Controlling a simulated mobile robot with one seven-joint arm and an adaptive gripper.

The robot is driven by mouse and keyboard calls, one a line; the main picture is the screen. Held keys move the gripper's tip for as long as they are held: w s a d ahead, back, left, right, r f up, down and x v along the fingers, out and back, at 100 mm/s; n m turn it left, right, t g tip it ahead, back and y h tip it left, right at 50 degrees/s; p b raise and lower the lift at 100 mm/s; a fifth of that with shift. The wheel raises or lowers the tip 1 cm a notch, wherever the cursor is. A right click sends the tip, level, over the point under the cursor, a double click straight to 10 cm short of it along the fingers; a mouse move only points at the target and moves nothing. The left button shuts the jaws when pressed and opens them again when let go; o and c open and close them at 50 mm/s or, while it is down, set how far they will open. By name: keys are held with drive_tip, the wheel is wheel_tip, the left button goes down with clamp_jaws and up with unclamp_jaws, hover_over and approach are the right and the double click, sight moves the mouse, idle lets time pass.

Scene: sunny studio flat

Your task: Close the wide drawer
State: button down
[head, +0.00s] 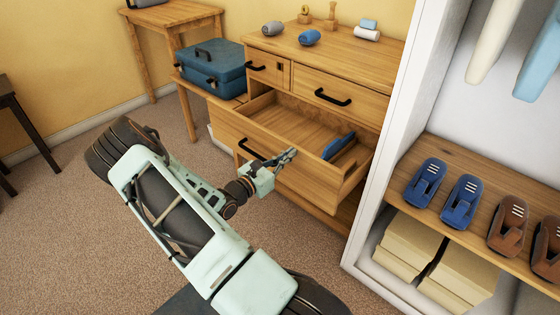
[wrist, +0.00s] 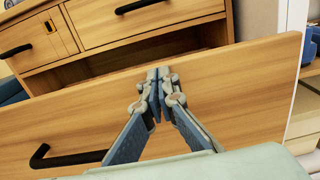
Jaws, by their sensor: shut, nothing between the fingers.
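The wide drawer (head: 318,172) of the wooden dresser is pulled well out, below a row of smaller drawers. A blue item (head: 338,146) lies inside it at the right. Its black handle (head: 252,149) is on the front panel, left of my gripper. My gripper (head: 291,153) is shut and empty at the drawer's front panel. In the wrist view my gripper (wrist: 158,72) has its fingertips together in front of the drawer front (wrist: 225,95), near its upper edge. I cannot tell whether the tips touch the wood. The handle (wrist: 66,158) shows at lower left there.
The upper drawers (head: 340,92) look closed. Rolled cloths and small wooden items stand on the dresser top (head: 345,49). A blue suitcase (head: 210,67) rests on a low stand at left. A white wardrobe (head: 388,140) with shoes stands close at right.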

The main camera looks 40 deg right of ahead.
drive_tip(key=w+d+b, duration=0.2)
drive_tip(key=d+b, duration=0.1)
drive_tip(key=d, duration=2.1)
drive_tip(key=shift+d, duration=0.2)
drive_tip(key=shift+r, duration=0.15)
drive_tip(key=s+a+p, duration=0.1)
drive_tip(key=a+p, duration=0.2)
drive_tip(key=a, duration=1.1)
drive_tip(key=shift+s, duration=0.1)
